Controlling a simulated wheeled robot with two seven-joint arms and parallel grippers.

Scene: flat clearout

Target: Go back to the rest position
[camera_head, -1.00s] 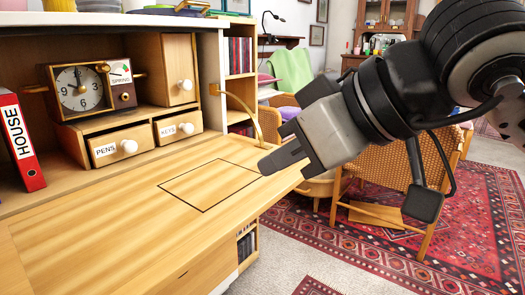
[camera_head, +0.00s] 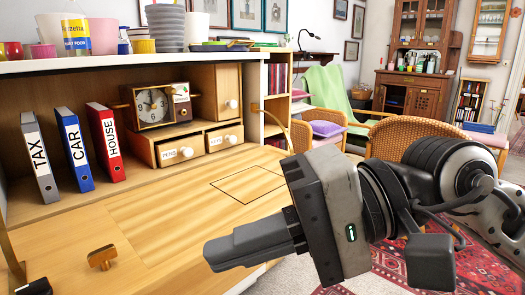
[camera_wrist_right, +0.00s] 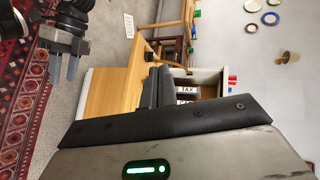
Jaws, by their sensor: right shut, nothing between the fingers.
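My right gripper (camera_head: 222,252) hangs over the front right part of the desk's drop-front (camera_head: 110,240), shut and empty, its fingers pointing left. In the right wrist view its dark fingers (camera_wrist_right: 157,86) lie together, with nothing between them. My left gripper (camera_wrist_right: 64,68) shows at the upper left of the right wrist view, low beside the desk. Its two fingers are apart and nothing shows between them. In the head view the left gripper is not clearly seen.
Binders TAX (camera_head: 39,158), CAR (camera_head: 75,148) and HOUSE (camera_head: 106,143) stand in the desk beside a clock (camera_head: 152,104). A wicker chair (camera_head: 425,140) stands behind my right arm. Open floor and rug lie right of the desk.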

